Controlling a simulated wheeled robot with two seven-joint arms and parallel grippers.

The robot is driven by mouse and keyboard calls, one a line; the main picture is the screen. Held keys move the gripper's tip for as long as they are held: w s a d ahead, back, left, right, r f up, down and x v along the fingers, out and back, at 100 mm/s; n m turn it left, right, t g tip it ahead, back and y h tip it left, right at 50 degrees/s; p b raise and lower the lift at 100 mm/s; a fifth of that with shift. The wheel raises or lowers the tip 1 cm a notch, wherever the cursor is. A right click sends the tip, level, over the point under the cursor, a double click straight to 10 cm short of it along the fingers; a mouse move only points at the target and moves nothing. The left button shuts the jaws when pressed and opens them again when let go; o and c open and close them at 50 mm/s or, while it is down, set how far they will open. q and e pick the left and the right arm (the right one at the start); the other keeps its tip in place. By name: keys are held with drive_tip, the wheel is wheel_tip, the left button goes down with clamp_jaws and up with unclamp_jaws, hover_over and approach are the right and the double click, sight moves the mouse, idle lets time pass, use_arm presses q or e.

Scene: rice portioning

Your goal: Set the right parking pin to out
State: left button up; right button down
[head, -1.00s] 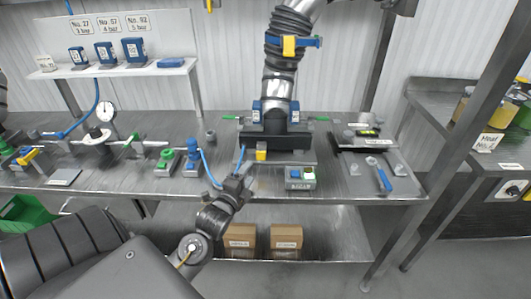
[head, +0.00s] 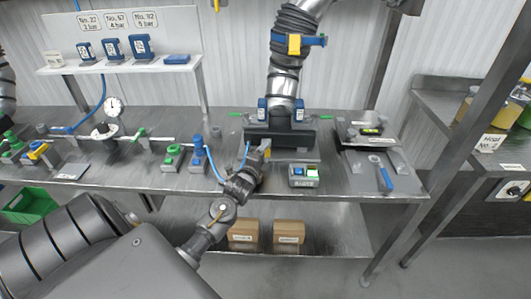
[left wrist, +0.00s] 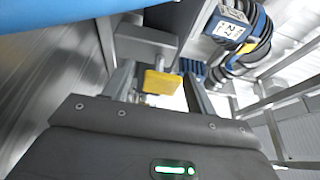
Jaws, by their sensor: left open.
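A green pin handle (head: 321,115) sticks out at the right side of the dark clamp block (head: 280,133) under the steel pipe. A matching green handle (head: 236,114) is at its left side. My left gripper (head: 262,160) is open at the front of the block, left of the control box and well short of the right handle. In the left wrist view, a yellow block (left wrist: 162,83) shows between the open fingers (left wrist: 158,88); I cannot tell whether they touch it. My right gripper is not in view.
A control box (head: 304,175) with blue and green buttons stands right of my left gripper. A blue-handled tool (head: 384,178) lies on the right plate. Green and blue valve fittings (head: 198,152) stand to the left, with a blue hose close to my gripper.

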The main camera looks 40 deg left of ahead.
sight(269, 154)
use_arm(q)
drive_tip(key=shift+c, duration=0.7)
clamp_jaws()
drive_tip(key=s+d+p, duration=0.2)
drive_tip(key=shift+s, duration=0.3)
drive_tip(key=shift+s+d, duration=0.25)
drive_tip(key=shift+s, duration=0.05)
drive_tip(key=shift+f, duration=0.15)
drive_tip(key=shift+o, duration=0.7)
unclamp_jaws()
drive_tip(key=shift+a, duration=0.1)
